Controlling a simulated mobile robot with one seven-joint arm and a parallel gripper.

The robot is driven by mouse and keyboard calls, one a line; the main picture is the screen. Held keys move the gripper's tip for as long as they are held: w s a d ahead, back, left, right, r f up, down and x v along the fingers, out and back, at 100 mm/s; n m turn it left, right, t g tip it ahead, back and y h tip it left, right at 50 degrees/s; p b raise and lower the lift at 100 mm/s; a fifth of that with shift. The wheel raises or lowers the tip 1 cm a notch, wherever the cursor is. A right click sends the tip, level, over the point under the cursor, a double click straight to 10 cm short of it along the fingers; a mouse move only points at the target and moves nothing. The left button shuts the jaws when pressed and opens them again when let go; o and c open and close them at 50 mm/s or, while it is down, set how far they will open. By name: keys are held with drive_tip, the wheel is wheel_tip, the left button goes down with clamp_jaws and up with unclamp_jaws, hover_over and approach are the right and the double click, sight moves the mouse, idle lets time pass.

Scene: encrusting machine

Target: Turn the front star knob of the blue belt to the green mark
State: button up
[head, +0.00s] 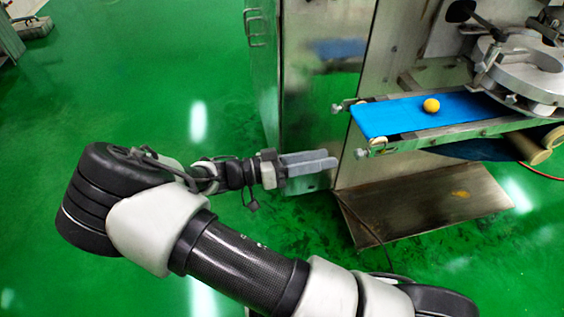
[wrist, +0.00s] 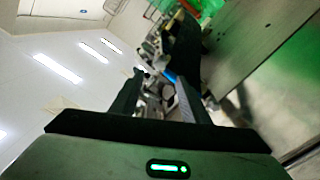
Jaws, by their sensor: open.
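The blue belt (head: 405,115) runs out of the machine at the right in the head view, with a yellow ball (head: 431,105) on it. The front star knob (head: 361,153) is a small pale knob at the belt's near left corner. A second knob (head: 336,108) sits at the far left corner. My gripper (head: 333,162) is open and empty, its fingertips just left of and slightly below the front knob, apparently apart from it. In the wrist view my gripper (wrist: 160,92) points toward the machine, and a bit of blue belt (wrist: 170,76) shows between the fingers. I cannot make out the green mark.
A steel cabinet (head: 310,110) stands behind my gripper. A steel plate (head: 430,210) lies low under the belt. A round metal disc unit (head: 525,70) sits above the belt's right end.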

drive_tip(key=v, duration=0.9)
drive_tip(key=shift+s+a+p, duration=0.15)
drive_tip(key=shift+a+p, duration=0.15)
drive_tip(key=shift+p, duration=0.15)
drive_tip(key=s+d+r+n+g+y, duration=0.3)
drive_tip(key=d+r+g+y, duration=0.5)
drive_tip(key=d+y, duration=0.35)
drive_tip(key=s+d+r+n+t+y, duration=0.3)
drive_tip(key=s+d+r+t, duration=0.15)
drive_tip(key=r, duration=0.25)
drive_tip(key=s+d+r+n+t+y, duration=0.25)
drive_tip(key=s+r+t, duration=0.2)
drive_tip(key=r, duration=0.35)
wheel_tip(320, 180, up, 25)
drive_tip(key=g+p, duration=0.1)
drive_tip(key=p, duration=2.4)
drive_tip(key=shift+s+d, duration=0.2)
drive_tip(key=shift+d, duration=0.05)
